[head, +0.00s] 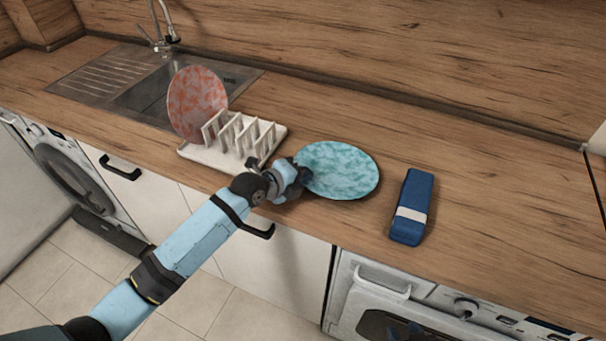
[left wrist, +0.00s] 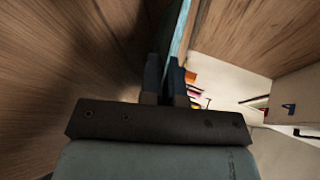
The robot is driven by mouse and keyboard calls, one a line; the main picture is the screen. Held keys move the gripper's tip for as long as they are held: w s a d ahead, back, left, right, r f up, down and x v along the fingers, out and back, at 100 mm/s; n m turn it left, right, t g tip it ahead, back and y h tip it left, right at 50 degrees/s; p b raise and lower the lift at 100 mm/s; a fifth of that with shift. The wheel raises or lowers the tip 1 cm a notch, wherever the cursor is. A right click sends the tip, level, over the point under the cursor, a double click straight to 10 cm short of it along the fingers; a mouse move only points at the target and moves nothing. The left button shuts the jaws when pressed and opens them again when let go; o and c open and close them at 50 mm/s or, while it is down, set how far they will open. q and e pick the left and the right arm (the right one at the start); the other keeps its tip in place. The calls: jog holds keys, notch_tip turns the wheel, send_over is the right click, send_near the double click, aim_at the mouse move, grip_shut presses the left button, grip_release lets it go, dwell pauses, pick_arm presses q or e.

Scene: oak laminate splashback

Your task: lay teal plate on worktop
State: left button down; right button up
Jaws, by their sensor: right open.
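The teal plate (head: 345,170), mottled and round, is face up and roughly level at the front part of the worktop (head: 480,205), right of the rack. I cannot tell whether it rests on the wood or is just above it. My left gripper (head: 303,175) is at the plate's left edge. In the left wrist view the plate (left wrist: 181,35) is seen edge-on between the fingers (left wrist: 167,82), which are shut on its rim.
A white dish rack (head: 225,155) stands left of the plate, with a red-pink plate (head: 196,103) upright in it. A blue case with a pale band (head: 412,207) lies to the right. The sink (head: 145,95) is at the back left. The worktop behind the plate is clear.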

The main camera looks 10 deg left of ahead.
pick_arm(q)
jog(key=shift+f, duration=0.35)
jog(key=c, duration=1.3)
grip_release()
jog(key=shift+o, duration=0.2)
jog(key=b+v, duration=0.1)
jog(key=v, duration=1.3)
jog(key=shift+d, duration=0.1)
jog(key=s+a+f+n+y+p, duration=0.1)
jog(key=s+f+n+y+p, duration=0.1)
jog(key=s+n, duration=0.5)
jog(key=s+a+f+n+y+p, duration=0.2)
jog(key=s+f+n+p, duration=0.3)
jog(key=s+n, duration=0.2)
jog(key=s+a+f+n+t+y+p, duration=0.1)
jog(key=s+a+f+n+y+p, duration=0.1)
jog(key=s+n, duration=0.5)
notch_tip(320, 180, down, 2)
jog(key=n+p, duration=0.1)
jog(key=n, duration=0.2)
